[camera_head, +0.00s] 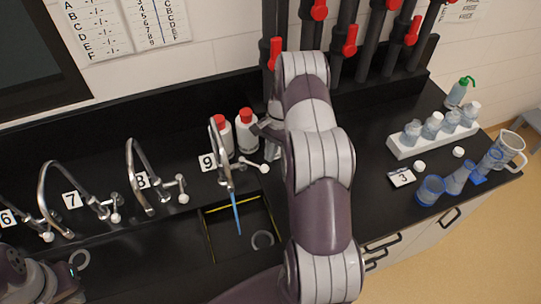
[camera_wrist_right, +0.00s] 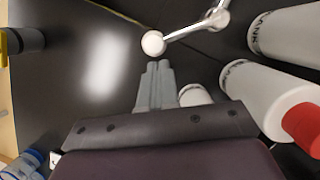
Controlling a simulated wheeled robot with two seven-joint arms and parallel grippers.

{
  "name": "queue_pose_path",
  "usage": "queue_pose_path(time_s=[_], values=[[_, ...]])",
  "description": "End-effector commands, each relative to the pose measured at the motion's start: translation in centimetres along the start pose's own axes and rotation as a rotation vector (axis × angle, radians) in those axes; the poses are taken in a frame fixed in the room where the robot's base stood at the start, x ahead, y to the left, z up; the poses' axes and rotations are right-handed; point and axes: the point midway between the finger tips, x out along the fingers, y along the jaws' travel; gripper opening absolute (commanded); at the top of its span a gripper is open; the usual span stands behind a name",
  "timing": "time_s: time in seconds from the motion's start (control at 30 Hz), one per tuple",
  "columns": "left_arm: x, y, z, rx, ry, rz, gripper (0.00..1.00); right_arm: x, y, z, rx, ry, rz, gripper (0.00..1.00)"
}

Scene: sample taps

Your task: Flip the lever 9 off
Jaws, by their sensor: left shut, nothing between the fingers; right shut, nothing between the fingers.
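The tap marked 9 (camera_head: 220,150) stands at the back edge of a sink, beside its number card (camera_head: 208,162). A blue stream of water (camera_head: 236,212) runs from its spout. Its lever (camera_head: 252,163) is a thin rod with a white ball end, sticking out to the right; in the right wrist view the ball (camera_wrist_right: 153,43) lies just beyond my fingertips. My right gripper (camera_head: 258,128) is shut and empty, behind the lever by the bottles. It also shows in the wrist view (camera_wrist_right: 157,68); contact with the ball cannot be told. Of my left arm only links show at the lower left.
Two white bottles with red caps (camera_head: 246,133) stand close to the right gripper. Taps 8 (camera_head: 135,175), 7 (camera_head: 45,195) and 6 line the counter to the left. A white rack with bottles (camera_head: 400,150) and blue-tinted glassware (camera_head: 430,190) stand at the right.

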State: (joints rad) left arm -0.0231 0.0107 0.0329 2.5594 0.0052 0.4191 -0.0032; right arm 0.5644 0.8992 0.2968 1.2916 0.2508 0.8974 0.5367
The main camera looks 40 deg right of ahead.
Motion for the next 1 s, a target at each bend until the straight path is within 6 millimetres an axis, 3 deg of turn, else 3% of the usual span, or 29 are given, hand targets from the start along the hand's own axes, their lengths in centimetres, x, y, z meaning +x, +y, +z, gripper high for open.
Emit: queue_pose_path(time_s=[0.47, 1.0], values=[[-0.16, 0.0, 0.03, 0.0, -0.002, 0.0, 0.0, 0.43, 0.07, 0.07, 0.012, -0.001, -0.003, 0.0], [-0.38, 0.0, 0.0, 0.0, -0.001, 0.0, 0.0, 0.66, 0.52, 0.82, 0.195, -0.002, -0.059, 0.0]])
